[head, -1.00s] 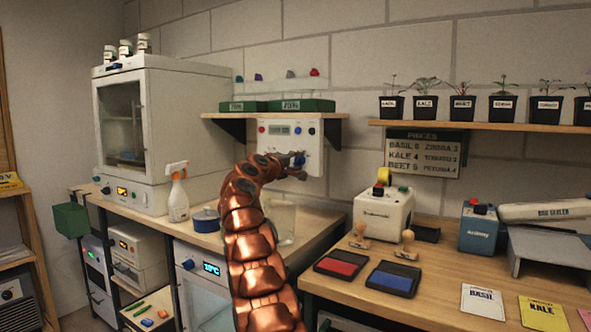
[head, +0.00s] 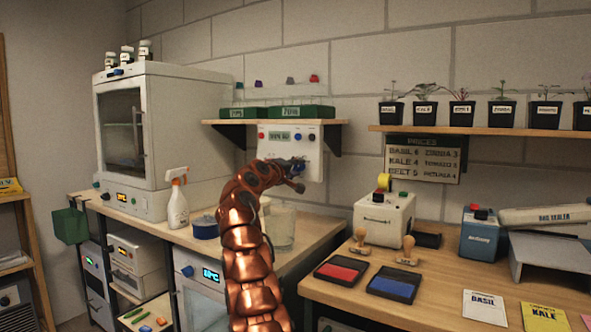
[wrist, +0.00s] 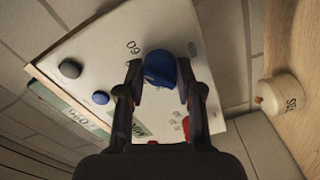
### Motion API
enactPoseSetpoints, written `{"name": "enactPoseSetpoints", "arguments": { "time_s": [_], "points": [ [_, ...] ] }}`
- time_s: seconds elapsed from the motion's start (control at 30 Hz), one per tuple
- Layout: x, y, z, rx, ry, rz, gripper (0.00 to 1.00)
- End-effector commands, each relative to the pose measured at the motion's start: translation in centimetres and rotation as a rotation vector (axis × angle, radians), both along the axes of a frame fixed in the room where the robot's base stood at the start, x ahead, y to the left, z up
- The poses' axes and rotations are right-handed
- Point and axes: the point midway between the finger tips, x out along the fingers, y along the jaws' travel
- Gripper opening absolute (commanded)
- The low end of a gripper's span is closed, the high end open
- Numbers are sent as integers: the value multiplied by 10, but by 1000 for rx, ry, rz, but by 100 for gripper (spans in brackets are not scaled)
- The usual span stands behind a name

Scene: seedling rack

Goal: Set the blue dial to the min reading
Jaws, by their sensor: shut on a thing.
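The blue dial (wrist: 160,69) is a round knob on a white wall panel (wrist: 85,45). The number 60 is printed on the panel just left of the dial in the wrist view. My gripper (wrist: 160,78) is shut on the dial, with one dark finger on each side of it. I cannot make out the dial's pointer or a min mark. In the head view the panel (head: 263,153) hangs under the left shelf, and my gripper (head: 297,172) is at its lower part, hiding most of the dial.
A dark knob (wrist: 69,69) and a smaller blue knob (wrist: 100,98) sit on the panel near my gripper. A shelf with green trays (head: 301,112) is just above. A clear beaker (head: 281,228) and blue pot (head: 205,228) stand on the bench below.

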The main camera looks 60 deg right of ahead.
Motion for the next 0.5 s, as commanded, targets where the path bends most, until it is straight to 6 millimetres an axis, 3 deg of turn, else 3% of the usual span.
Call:
{"name": "enactPoseSetpoints", "arguments": {
  "time_s": [0.5],
  "points": [
    [0, -1, -2, 6, -90, -1, 1]
  ]
}}
